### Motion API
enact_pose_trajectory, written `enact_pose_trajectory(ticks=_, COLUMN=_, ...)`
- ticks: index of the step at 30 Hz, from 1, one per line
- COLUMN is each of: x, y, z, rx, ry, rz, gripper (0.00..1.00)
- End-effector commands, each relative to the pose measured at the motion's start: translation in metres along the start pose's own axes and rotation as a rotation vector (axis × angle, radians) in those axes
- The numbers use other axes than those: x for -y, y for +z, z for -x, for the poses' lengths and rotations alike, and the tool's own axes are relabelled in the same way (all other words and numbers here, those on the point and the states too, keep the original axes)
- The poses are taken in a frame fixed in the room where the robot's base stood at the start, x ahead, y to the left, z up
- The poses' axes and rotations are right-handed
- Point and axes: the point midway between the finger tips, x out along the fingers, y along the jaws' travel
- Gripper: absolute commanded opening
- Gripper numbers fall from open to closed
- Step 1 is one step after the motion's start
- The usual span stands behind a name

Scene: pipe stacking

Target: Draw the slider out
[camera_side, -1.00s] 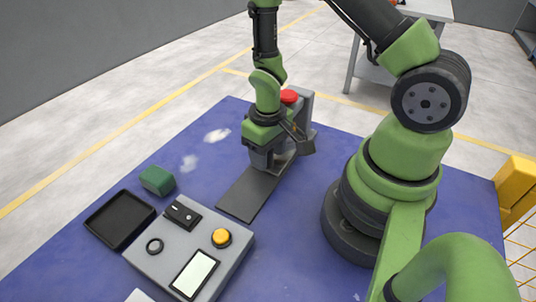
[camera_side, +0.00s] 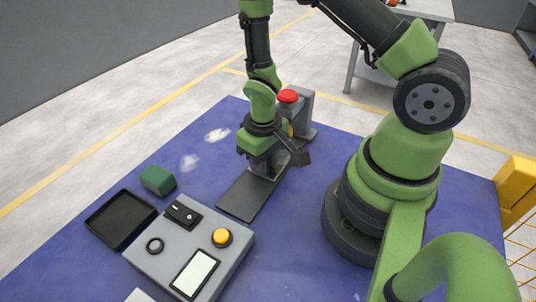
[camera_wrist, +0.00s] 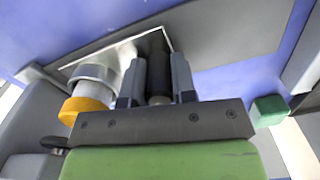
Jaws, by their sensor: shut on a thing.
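My gripper (camera_side: 268,170) is low over a dark grey flat plate (camera_side: 240,197) on the blue table in the side view. In the wrist view my gripper (camera_wrist: 157,85) has its two fingers shut on a dark upright cylinder (camera_wrist: 158,68), which looks like the slider's handle. The dark plate (camera_wrist: 235,30) runs off to the upper right there. In the side view the gripper hides the handle and the far part of the plate. How far the slider stands out cannot be told.
A grey stand with a red button (camera_side: 288,96) is behind my gripper. A grey cylinder with a yellow ring (camera_wrist: 86,108) is close to my fingers. A control panel (camera_side: 150,262), black tray (camera_side: 98,240) and green block (camera_side: 157,180) lie toward the near left.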

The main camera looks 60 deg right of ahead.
Motion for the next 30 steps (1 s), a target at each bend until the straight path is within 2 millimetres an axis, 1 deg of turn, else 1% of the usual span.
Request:
enact_pose_trajectory(ticks=1, x=0.012, y=0.002, z=0.0, rx=-0.003, ry=0.0, rz=0.012, gripper=0.0)
enact_pose_trajectory(ticks=6, x=0.05, y=0.009, z=0.0, rx=-0.006, ry=-0.002, rz=0.014, gripper=0.0)
enact_pose_trajectory(ticks=9, x=0.069, y=0.013, z=0.0, rx=-0.006, ry=-0.002, rz=0.012, gripper=0.0)
enact_pose_trajectory(ticks=12, x=0.084, y=0.015, z=0.0, rx=-0.007, ry=-0.002, rz=0.008, gripper=0.0)
enact_pose_trajectory(ticks=17, x=0.094, y=0.018, z=0.001, rx=-0.006, ry=-0.003, rz=0.003, gripper=0.0)
enact_pose_trajectory(ticks=25, x=0.096, y=0.018, z=0.001, rx=-0.008, ry=-0.004, rz=0.004, gripper=0.0)
enact_pose_trajectory(ticks=26, x=0.096, y=0.018, z=0.001, rx=-0.008, ry=-0.004, rz=0.004, gripper=0.3)
enact_pose_trajectory(ticks=27, x=0.096, y=0.018, z=0.001, rx=-0.008, ry=-0.004, rz=0.004, gripper=0.39)
enact_pose_trajectory(ticks=28, x=0.096, y=0.018, z=0.001, rx=-0.008, ry=-0.004, rz=0.004, gripper=0.46)
enact_pose_trajectory(ticks=29, x=0.095, y=0.018, z=0.001, rx=-0.008, ry=-0.003, rz=0.004, gripper=0.51)
enact_pose_trajectory(ticks=30, x=0.095, y=0.018, z=0.001, rx=-0.007, ry=-0.003, rz=0.004, gripper=0.51)
